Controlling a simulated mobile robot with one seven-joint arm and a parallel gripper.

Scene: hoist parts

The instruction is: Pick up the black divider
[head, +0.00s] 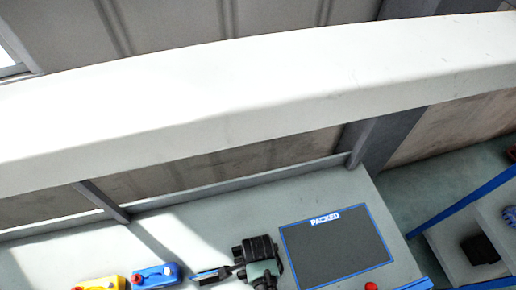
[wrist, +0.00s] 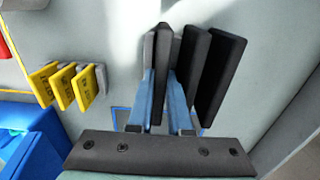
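In the wrist view, several upright slabs stand side by side: a grey one and dark ones. My gripper (wrist: 161,72) has its two blue fingers on either side of the black divider (wrist: 163,85), the slab nearest the middle. The fingertips are very close to its faces; whether they press on it I cannot tell. Another black slab (wrist: 192,65) stands just right of the right finger, and a wider black one (wrist: 222,85) is farther right. The lower ends of the slabs are partly hidden by the fingers and palm. The divider cannot be made out clearly in the head view.
Yellow slabs (wrist: 62,88) and a blue container (wrist: 30,145) are left in the wrist view. The head view shows a yellow can (head: 98,284), a blue can (head: 157,276) and the bare dark PACKED mat (head: 335,250) on the grey table. A white beam (head: 240,90) crosses that view.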

